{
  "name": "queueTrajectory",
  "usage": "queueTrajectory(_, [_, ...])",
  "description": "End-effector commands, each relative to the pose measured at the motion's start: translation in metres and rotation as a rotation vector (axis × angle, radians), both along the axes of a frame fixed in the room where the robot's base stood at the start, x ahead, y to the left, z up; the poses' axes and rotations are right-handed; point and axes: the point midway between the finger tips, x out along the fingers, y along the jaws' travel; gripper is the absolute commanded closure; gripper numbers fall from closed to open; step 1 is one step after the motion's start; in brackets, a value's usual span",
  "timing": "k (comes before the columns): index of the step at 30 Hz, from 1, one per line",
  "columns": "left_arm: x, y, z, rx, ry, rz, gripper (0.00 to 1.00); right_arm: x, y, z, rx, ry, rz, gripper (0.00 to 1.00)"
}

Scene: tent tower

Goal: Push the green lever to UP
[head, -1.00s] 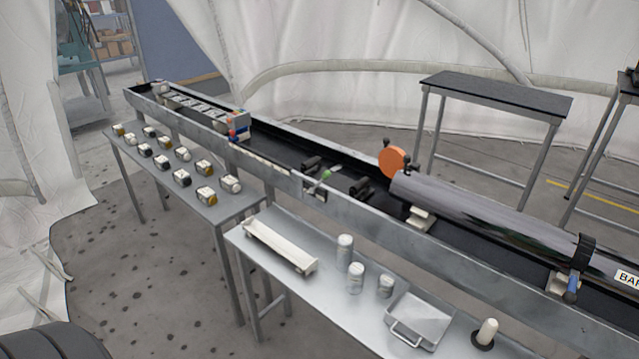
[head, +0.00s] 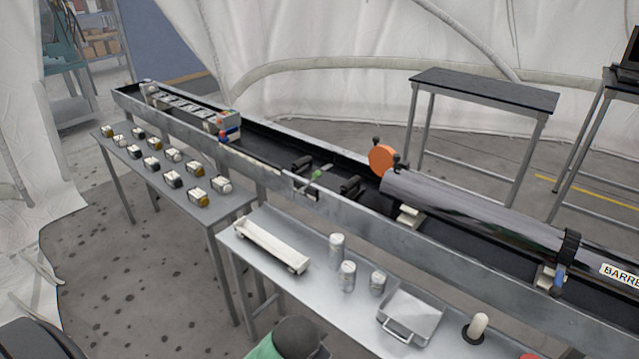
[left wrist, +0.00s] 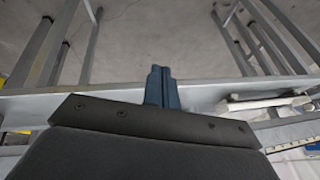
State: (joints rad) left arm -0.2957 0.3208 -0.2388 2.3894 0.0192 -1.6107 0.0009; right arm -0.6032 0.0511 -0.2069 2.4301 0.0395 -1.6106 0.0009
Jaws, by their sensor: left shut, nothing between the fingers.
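The green lever (head: 316,174) is small and sits on the near side of the long metal trough (head: 345,215), between dark clamps and left of the orange disc. Its UP or other marking is too small to read. In the left wrist view my left gripper (left wrist: 161,75) is shut and empty, its two dark fingers together over the grey floor. The lever does not show in that view. In the head view the gripper itself does not show. My right gripper is in neither view.
A metal table (head: 225,238) stands before the trough with a white tray (head: 270,245), several jars, a metal pan (head: 410,315) and a white peg (head: 477,327). Another table (head: 200,215) holds rows of small blocks.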

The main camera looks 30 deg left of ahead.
Motion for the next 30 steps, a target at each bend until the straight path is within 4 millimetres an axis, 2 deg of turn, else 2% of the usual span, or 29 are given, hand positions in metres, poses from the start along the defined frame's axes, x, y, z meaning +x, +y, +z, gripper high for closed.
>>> queueTrajectory(11, [0.099, 0.089, 0.047, 0.296, -0.203, -0.031, 1.0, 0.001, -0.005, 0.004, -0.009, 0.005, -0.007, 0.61])
queueTrajectory(19, [0.175, 0.155, 0.1, 0.568, -0.409, -0.12, 1.0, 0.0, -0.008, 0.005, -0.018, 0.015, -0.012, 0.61])
queueTrajectory(24, [0.221, 0.192, 0.137, 0.801, -0.549, -0.247, 1.0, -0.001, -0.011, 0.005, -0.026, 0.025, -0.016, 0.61])
queueTrajectory(27, [0.242, 0.206, 0.152, 0.952, -0.624, -0.359, 1.0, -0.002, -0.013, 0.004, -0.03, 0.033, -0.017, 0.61])
queueTrajectory(30, [0.255, 0.208, 0.155, 1.084, -0.68, -0.483, 1.0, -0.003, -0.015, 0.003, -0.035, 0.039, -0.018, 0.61])
